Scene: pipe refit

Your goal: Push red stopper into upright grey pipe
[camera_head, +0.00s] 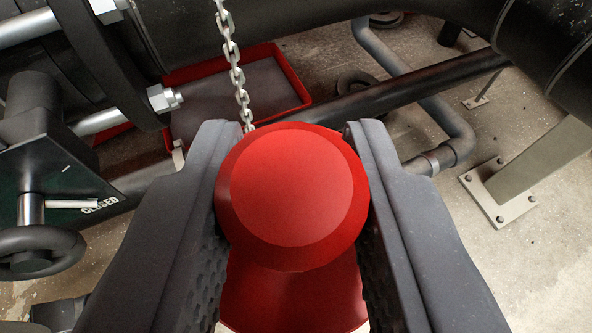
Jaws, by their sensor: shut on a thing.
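The red stopper (292,185) is in the middle of the camera_head view, with its round flat end towards the camera. A wider red part shows below the round end. My gripper (291,130) is shut on the stopper, one dark finger on each side. The upright grey pipe cannot be made out; the stopper and fingers hide what lies behind them. I cannot tell how far the stopper is from any pipe opening.
A red-rimmed tray (293,78) lies behind a hanging chain (237,72). A valve box with a handwheel (38,250) is at left. A black pipe (405,82), a bent grey pipe (445,122) and a bolted post (535,160) are at right. Concrete floor shows at lower right.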

